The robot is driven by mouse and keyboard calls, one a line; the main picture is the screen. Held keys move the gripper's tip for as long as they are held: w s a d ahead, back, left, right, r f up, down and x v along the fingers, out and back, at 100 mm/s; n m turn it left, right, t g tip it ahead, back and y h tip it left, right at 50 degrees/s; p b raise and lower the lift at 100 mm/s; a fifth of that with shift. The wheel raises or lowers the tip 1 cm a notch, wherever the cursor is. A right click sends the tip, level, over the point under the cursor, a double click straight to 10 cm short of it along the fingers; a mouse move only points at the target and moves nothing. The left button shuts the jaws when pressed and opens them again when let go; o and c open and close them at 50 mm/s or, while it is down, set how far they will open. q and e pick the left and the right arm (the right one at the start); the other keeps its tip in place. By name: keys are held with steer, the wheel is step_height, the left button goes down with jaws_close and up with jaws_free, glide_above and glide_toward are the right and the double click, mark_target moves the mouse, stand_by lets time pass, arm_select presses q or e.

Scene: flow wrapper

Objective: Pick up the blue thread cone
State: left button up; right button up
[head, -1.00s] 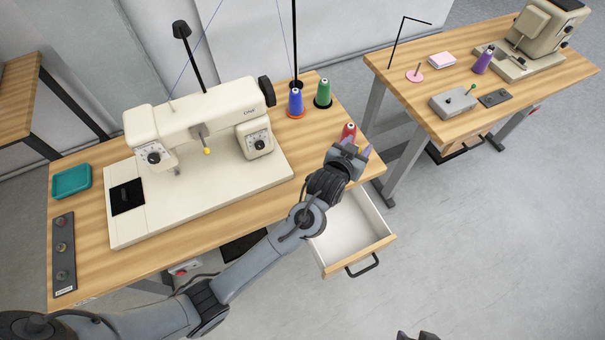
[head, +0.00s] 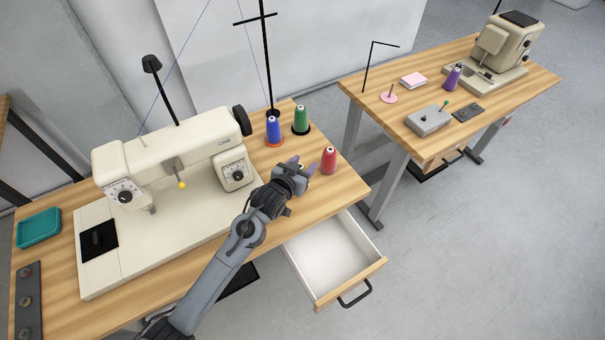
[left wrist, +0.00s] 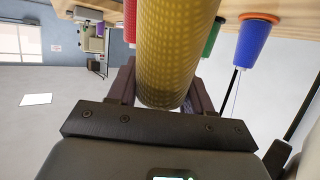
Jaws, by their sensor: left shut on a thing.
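The blue thread cone (head: 273,130) stands upright on an orange base at the back right of the near table, beside the sewing machine. It also shows in the left wrist view (left wrist: 254,42), off to the right and apart from my fingers. My left gripper (head: 304,167) is in front of the blue cone, over the table's right part. It is shut on a yellow thread cone (left wrist: 172,50), which fills the middle of the left wrist view and is mostly hidden in the head view. My right gripper is out of view.
A green cone (head: 301,120) stands right of the blue one. A red cone (head: 328,160) stands close right of my left gripper. The sewing machine (head: 185,155) is to the left. A thread stand pole (head: 268,70) rises behind the blue cone. An open drawer (head: 332,255) juts out in front.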

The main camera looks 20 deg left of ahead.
arm_select(q)
steer(key=shift+f+b, duration=0.5)
steer(key=shift+f, duration=1.45)
steer(key=shift+f, duration=0.1)
steer(key=o, duration=1.3)
steer(key=shift+c, duration=0.2)
